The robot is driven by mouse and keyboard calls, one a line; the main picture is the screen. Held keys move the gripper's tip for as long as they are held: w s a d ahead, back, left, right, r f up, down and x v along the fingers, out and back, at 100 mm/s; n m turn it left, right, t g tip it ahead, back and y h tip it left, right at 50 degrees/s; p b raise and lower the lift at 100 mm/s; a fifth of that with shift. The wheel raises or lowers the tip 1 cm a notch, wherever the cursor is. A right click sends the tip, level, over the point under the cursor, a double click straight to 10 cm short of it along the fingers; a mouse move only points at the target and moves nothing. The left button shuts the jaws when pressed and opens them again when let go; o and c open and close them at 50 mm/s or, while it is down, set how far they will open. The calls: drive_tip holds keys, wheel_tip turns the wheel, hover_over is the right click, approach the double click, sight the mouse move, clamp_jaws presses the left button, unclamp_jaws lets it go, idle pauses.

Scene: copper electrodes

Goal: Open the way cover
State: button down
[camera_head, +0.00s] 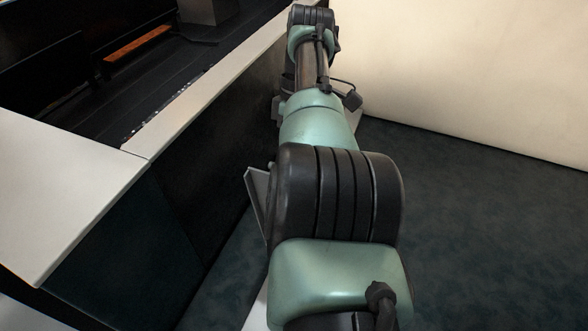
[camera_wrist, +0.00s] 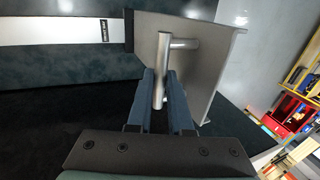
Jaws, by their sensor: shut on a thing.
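The way cover (camera_wrist: 200,75) shows in the wrist view as a grey metal panel, tilted in the picture, with a folded edge on its right. A round metal bar handle (camera_wrist: 164,48) stands off its face on a short post. My gripper (camera_wrist: 160,76) has its two blue-grey fingers on either side of the bar and is shut on it. The bar's lower end shows between the fingers. In the head view my arm stretches away from the camera and hides my gripper and the handle. I cannot tell there how far the cover stands open.
In the head view a long machine with a pale top edge (camera_head: 200,88) runs along the left of my arm. Dark floor (camera_head: 480,220) lies clear on the right, up to a cream wall (camera_head: 470,70). In the wrist view a yellow rack (camera_wrist: 300,75) with red bins stands at far right.

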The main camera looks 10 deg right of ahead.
drive_tip(key=shift+f, duration=0.45)
drive_tip(key=shift+s+r, duration=0.15)
drive_tip(key=shift+r, duration=0.05)
drive_tip(key=c, duration=0.8)
unclamp_jaws()
drive_tip(key=shift+w+r, duration=0.1)
drive_tip(key=shift+w, duration=0.1)
drive_tip(key=shift+c, duration=0.2)
wheel_tip(320, 180, up, 8)
drive_tip(key=p, duration=0.4)
drive_tip(key=shift+r+p, duration=0.2)
drive_tip(key=shift+p, duration=0.2)
drive_tip(key=shift+r+p, duration=0.85)
drive_tip(key=shift+p, duration=0.05)
